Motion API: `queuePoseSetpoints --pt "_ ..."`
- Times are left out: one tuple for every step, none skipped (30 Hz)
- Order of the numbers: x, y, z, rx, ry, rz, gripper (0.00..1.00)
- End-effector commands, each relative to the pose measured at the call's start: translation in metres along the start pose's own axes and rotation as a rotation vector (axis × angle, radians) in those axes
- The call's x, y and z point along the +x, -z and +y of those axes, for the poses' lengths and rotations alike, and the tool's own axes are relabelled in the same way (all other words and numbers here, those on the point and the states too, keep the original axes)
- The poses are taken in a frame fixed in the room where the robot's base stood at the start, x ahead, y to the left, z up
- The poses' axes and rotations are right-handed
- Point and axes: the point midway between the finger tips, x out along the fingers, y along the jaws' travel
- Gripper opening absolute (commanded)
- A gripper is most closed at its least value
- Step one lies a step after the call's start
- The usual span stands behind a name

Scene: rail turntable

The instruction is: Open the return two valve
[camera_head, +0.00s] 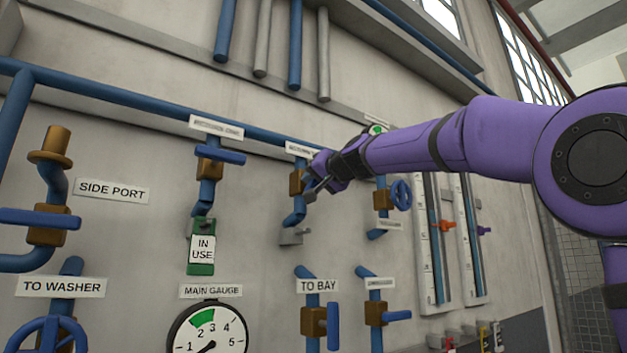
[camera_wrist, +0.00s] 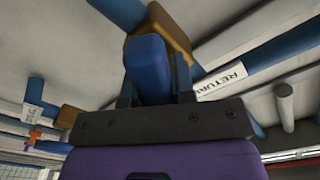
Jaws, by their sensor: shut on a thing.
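The valve at my gripper has a brass body (camera_head: 296,182) on a blue pipe, under a small white label (camera_head: 300,148) partly covered by my arm. In the wrist view a label reading "RETURN" (camera_wrist: 222,82) is beside it, the rest hidden. My gripper (camera_head: 315,186) is at the front of this valve. In the wrist view its two dark fingers stand on either side of the blue lever (camera_wrist: 147,62), shut on it, with the brass body (camera_wrist: 170,30) just behind. The lever is mostly hidden in the head view, so I cannot tell its angle there.
To the left is another valve with a blue lever (camera_head: 220,155) and a green "IN USE" tag (camera_head: 201,250). To the right is a blue handwheel (camera_head: 401,195). Below are the TO BAY valve (camera_head: 313,320) and the main gauge (camera_head: 208,332). Pipes run close by.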

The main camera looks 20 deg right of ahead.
Motion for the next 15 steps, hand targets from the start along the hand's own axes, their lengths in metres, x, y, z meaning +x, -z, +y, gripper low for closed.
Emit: queuePoseSetpoints --pt "0.0006 -0.0014 0.0011 -0.039 -0.002 -0.003 0.0" --pt "0.0006 -0.0014 0.0011 -0.065 -0.002 -0.004 0.0" --pt "0.0006 -0.0014 0.0011 -0.097 -0.001 -0.004 0.0" --pt "0.0007 -0.0015 0.0011 -0.122 -0.001 -0.004 0.0" --pt "0.0007 -0.0015 0.0011 -0.145 -0.001 -0.004 0.0" --pt "0.0007 -0.0015 0.0011 -0.174 -0.001 -0.004 0.0" --pt "0.0007 -0.0016 0.0011 -0.194 -0.001 -0.004 0.0" --pt "0.0007 -0.0016 0.0011 -0.215 -0.001 -0.004 0.0" --pt "0.0007 -0.0016 0.0011 -0.24 -0.001 -0.004 0.0" --pt "0.0007 -0.0017 0.0011 -0.256 -0.001 -0.004 0.0" --pt "0.0008 -0.0017 0.0011 -0.273 -0.001 -0.004 0.0" --pt "0.0008 -0.0017 0.0011 -0.293 -0.001 -0.004 0.0" --pt "0.0008 -0.0017 0.0011 -0.307 -0.001 -0.004 0.0" --pt "0.0008 -0.0018 0.0011 -0.319 -0.001 -0.005 0.0" --pt "0.0008 -0.0018 0.0012 -0.335 -0.001 -0.005 0.0"
